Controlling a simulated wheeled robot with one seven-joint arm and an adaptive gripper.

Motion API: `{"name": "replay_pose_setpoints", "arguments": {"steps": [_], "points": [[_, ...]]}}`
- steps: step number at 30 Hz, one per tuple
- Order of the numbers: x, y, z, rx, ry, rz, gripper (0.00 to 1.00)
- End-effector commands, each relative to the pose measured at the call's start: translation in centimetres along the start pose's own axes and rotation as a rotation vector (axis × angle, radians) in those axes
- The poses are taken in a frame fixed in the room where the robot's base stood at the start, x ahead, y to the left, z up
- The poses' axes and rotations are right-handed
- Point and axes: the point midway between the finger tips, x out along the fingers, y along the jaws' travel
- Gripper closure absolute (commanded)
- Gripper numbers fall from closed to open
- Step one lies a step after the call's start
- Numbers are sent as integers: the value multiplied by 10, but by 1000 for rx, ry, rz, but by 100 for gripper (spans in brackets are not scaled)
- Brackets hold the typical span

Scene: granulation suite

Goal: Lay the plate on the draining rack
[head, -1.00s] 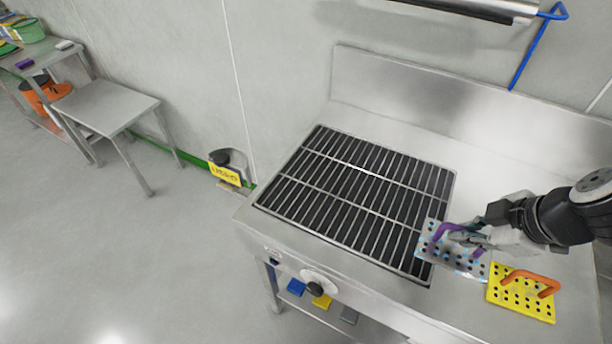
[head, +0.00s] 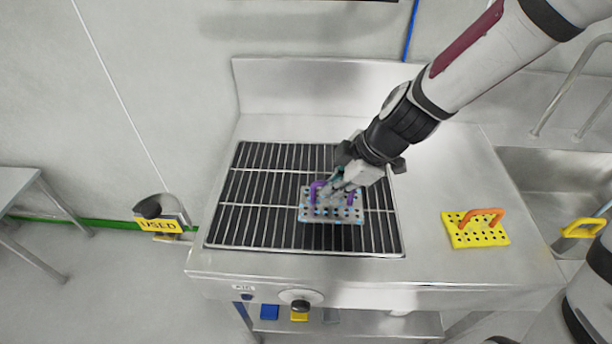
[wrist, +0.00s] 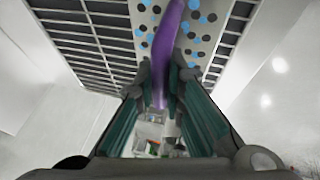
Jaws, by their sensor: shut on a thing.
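The plate (head: 333,214) is a silvery, perforated sheet with blue-ringed holes and a purple handle (head: 317,192). My gripper (head: 333,190) is shut on the purple handle, and the plate is over the right-middle part of the draining rack (head: 258,217). In the wrist view the handle (wrist: 166,50) runs between my fingers, with the plate (wrist: 205,28) behind it. The rack is a dark grate with pale metal bars, set in the steel counter. I cannot tell whether the plate touches the bars.
A yellow perforated plate with an orange handle (head: 477,229) lies on the counter (head: 440,180) to the right of the rack. A sink basin (head: 560,175) is farther right. The rack's left part is bare. A knob (head: 300,295) is on the counter's front.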

Motion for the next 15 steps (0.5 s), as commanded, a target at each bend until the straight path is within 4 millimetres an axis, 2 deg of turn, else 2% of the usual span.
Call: {"name": "replay_pose_setpoints", "arguments": {"steps": [15], "points": [[37, 50, -42, -3, 2, -1, 100]]}}
